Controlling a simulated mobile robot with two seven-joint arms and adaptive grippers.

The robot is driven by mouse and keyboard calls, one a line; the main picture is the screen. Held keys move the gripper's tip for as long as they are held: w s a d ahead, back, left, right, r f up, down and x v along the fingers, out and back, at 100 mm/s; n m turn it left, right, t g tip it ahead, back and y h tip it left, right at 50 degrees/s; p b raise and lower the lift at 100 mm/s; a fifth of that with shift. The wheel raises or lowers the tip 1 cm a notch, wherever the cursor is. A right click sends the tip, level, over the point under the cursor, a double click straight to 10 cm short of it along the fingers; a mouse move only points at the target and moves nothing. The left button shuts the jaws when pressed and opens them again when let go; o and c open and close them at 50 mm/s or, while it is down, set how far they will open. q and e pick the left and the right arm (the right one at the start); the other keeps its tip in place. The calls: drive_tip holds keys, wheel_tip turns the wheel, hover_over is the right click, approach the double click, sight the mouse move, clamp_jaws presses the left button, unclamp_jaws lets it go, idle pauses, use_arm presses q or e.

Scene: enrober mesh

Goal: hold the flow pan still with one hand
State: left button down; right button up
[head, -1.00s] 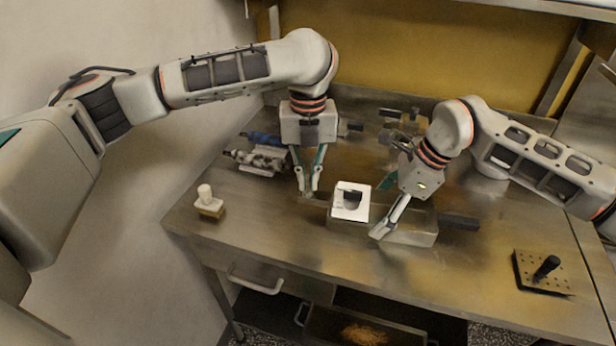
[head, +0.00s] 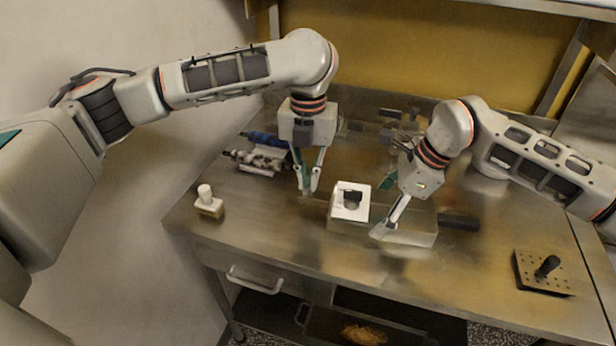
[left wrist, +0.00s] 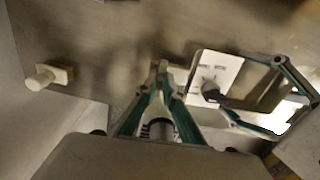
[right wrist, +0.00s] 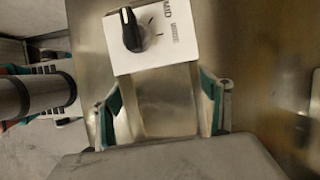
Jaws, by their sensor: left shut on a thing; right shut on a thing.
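The flow pan looks like a low metal box (head: 415,230) on the steel table, with a white dial plate (head: 349,203) at its left part and a dark bar handle (head: 458,222) on its right. The plate and its black knob also show in the right wrist view (right wrist: 165,40). My right gripper (head: 387,232) is shut on the metal box, with one finger on each side of it (right wrist: 163,110). My left gripper (head: 309,190) is shut just left of the plate, its tips nearly together (left wrist: 160,68). It seems to hold the pan's left handle, mostly hidden by the fingers.
A white-topped stopper-like piece (head: 207,201) stands at the table's left front. A dark perforated plate with a black grip (head: 543,272) lies at the right. Metal and blue parts (head: 262,156) lie behind my left gripper. The front middle of the table is clear.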

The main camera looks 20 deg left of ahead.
sight(308, 183)
use_arm(q)
drive_tip(key=c, duration=2.2)
unclamp_jaws()
drive_tip(key=shift+o, duration=0.2)
wheel_tip(308, 183, up, 12)
use_arm(e)
drive_tip(key=o, duration=1.5)
drive_tip(key=shift+o, duration=0.2)
